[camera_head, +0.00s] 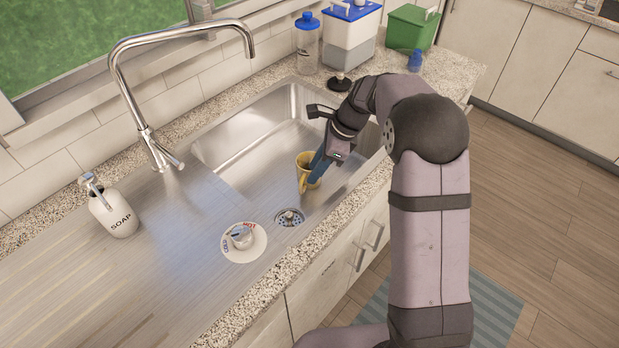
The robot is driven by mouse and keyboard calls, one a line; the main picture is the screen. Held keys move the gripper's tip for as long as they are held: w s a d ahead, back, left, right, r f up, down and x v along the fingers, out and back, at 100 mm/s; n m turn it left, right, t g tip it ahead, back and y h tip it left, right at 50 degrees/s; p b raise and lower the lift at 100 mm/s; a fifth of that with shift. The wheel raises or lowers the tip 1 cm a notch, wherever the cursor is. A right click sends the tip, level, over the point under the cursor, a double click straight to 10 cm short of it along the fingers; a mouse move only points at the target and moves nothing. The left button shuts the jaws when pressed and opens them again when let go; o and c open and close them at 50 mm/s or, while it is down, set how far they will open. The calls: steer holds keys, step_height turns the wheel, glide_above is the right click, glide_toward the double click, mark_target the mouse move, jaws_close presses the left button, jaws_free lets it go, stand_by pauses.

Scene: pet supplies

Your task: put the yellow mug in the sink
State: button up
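The yellow mug (302,183) appears in line with the near part of the steel sink (230,140). I cannot tell whether it rests on the steel or hangs just above it. My gripper (317,168) reaches down from the right, with its blue fingers at the mug's rim and right side. The fingers overlap the mug in this view, and the arm hides part of the basin. Whether the fingers are closed on the mug wall is not clear.
A tall faucet (135,105) stands behind the sink. A soap bottle (113,212), a round hot/cold knob (243,239) and a drain (289,217) lie to the left. A blue-lidded bottle (307,48), a white-and-blue container (350,38) and a green box (409,27) stand at the back.

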steer(key=shift+v, duration=0.9)
steer(key=shift+r, duration=0.1)
steer(key=s+d+n+h+p, duration=0.1)
steer(key=s+d+n, duration=0.2)
steer(key=s+n, duration=0.3)
steer(key=s+d+r+n+h+p, duration=0.1)
steer(key=s+d+n+h+p, duration=0.1)
steer(key=s+n, duration=0.5)
steer(key=s+d+r+n+h+p, duration=0.1)
steer(key=s+d+n, duration=0.2)
steer(key=s+n, duration=0.4)
steer(key=s, duration=0.7)
steer(key=shift+d+r+g+h+p, duration=0.25)
steer(key=shift+d+g+h+p, duration=0.05)
steer(key=shift+d+g+p, duration=0.1)
steer(key=shift+s, duration=0.15)
